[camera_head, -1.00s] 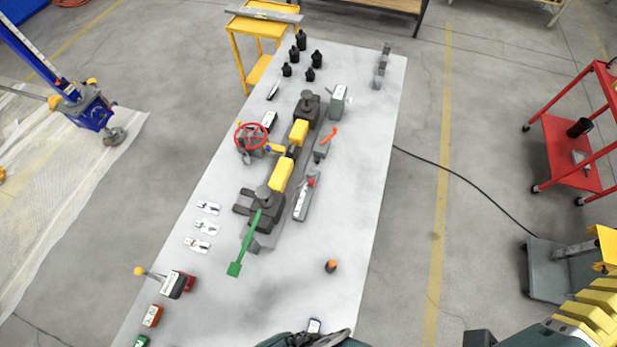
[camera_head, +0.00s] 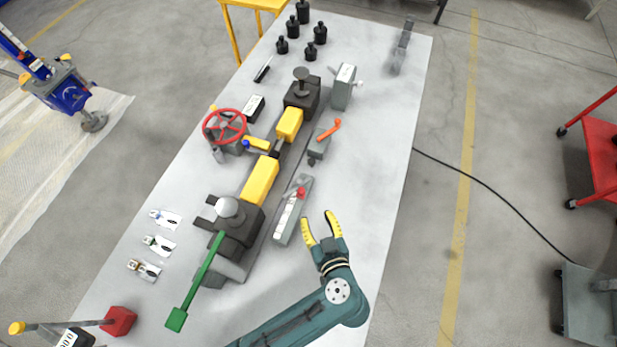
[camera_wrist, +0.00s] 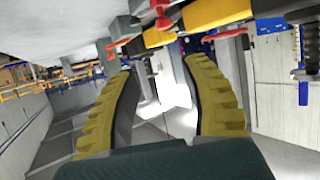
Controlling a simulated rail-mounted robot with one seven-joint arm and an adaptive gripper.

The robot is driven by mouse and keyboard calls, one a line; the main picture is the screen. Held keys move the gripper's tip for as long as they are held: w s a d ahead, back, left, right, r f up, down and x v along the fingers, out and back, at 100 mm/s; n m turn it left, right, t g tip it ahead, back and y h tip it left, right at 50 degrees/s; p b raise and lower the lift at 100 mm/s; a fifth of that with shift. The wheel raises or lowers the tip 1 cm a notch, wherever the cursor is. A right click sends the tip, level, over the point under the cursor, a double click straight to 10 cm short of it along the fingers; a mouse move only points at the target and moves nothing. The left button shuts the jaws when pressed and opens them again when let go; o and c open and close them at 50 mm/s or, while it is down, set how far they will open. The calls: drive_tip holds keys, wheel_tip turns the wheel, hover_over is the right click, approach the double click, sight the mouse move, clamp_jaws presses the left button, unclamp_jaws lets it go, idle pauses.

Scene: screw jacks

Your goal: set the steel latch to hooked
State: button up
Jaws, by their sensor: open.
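I cannot tell for sure which fitting is the steel latch. A grey metal piece (camera_head: 401,45) at the table's far right corner may be it; its setting is too small to read. Another candidate is the long grey fixture with a red knob (camera_head: 293,210), in the middle of the table. My gripper (camera_head: 320,220) has yellow fingers, spread and empty, just right of this red-knobbed fixture and apart from it. In the wrist view the open fingers (camera_wrist: 162,70) frame pale, blurred surfaces with nothing between them.
The white table (camera_head: 370,150) bears a screw jack row with yellow blocks (camera_head: 260,181), a green lever (camera_head: 195,282), a red handwheel (camera_head: 225,126) and an orange-handled fixture (camera_head: 328,131). Several black bottles (camera_head: 303,12) stand at the back. The table's right strip is mostly clear.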

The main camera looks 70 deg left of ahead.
sight(302, 190)
drive_tip(key=x, duration=1.1)
drive_tip(key=f+x, duration=0.1)
drive_tip(key=x, duration=0.4)
drive_tip(key=shift+s+f+b, duration=0.15)
drive_tip(key=shift+s+b, duration=0.15)
drive_tip(key=shift+s, duration=0.1)
drive_tip(key=shift+o, duration=0.2)
